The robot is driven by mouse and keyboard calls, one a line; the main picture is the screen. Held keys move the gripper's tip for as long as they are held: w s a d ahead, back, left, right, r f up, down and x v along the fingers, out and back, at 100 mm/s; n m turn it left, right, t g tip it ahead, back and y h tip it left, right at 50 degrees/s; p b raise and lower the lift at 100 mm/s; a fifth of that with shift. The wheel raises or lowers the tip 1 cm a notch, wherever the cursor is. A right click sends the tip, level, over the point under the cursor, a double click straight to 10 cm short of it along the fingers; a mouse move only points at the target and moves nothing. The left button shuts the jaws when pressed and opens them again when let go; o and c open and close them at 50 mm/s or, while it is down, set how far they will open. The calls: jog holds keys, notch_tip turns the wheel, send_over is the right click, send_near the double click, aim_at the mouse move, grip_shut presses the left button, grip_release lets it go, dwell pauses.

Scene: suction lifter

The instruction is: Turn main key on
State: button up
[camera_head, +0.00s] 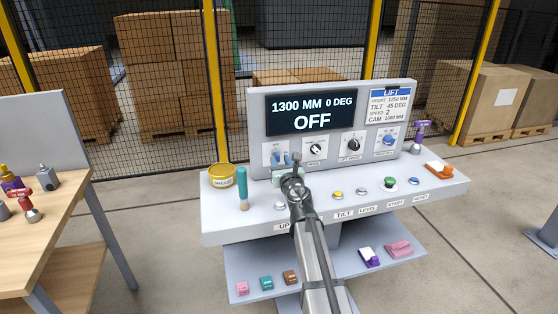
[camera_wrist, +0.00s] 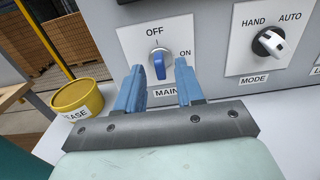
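The main key (camera_wrist: 159,65) is a blue knob on a white plate marked OFF, ON and MAIN in the wrist view. It stands roughly upright, below the OFF mark, with ON to its right. My gripper (camera_wrist: 160,72) is open, with one blue finger left of the key and the other right of it. A gap shows between the key and each finger. In the head view my gripper (camera_head: 286,160) is at the left switch plate of the console and partly hides the key. The display (camera_head: 312,112) reads 1300 MM, 0 DEG and OFF.
The mode knob (camera_wrist: 268,42) is right of the main plate. A yellow grease tin (camera_wrist: 82,98) stands to the left. A teal-handled brush (camera_head: 242,186) stands beside it on the console. Several buttons line the console's front, including a green one (camera_head: 389,183).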

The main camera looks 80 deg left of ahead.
jog(key=shift+a, duration=1.05)
jog(key=shift+c, duration=0.3)
grip_shut()
